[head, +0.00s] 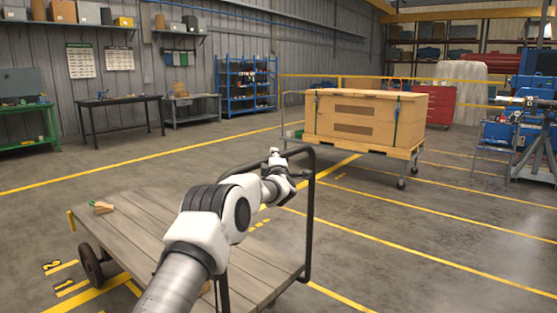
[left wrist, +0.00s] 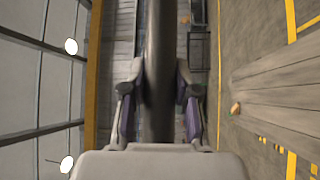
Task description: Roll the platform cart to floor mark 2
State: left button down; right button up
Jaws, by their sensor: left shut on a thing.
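The platform cart (head: 150,222) has a grey plank deck and a dark tubular push handle (head: 311,215) at its right end. My left gripper (head: 280,167) is at the top bar of the handle. In the left wrist view the dark bar (left wrist: 160,70) runs between the two fingers, and the gripper is shut on it. The deck (left wrist: 280,95) shows at the right there. Floor mark 2 (head: 52,266) is a yellow-edged number at lower left, beside a dark cart wheel (head: 91,265). My arm hides part of the deck. My right gripper is not in view.
Floor mark 1 (head: 64,285) lies just nearer than mark 2. A wedge-like small block (head: 102,207) sits on the deck. A wheeled trolley with a wooden crate (head: 365,118) stands beyond the handle. Open concrete floor lies left, towards the workbenches (head: 120,100).

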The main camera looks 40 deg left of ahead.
pick_arm(q)
jog(key=shift+a, duration=0.45)
jog(key=c, duration=0.8)
grip_release()
jog(key=shift+c, duration=0.2)
jog(key=v, duration=1.2)
jog(key=shift+f, duration=0.1)
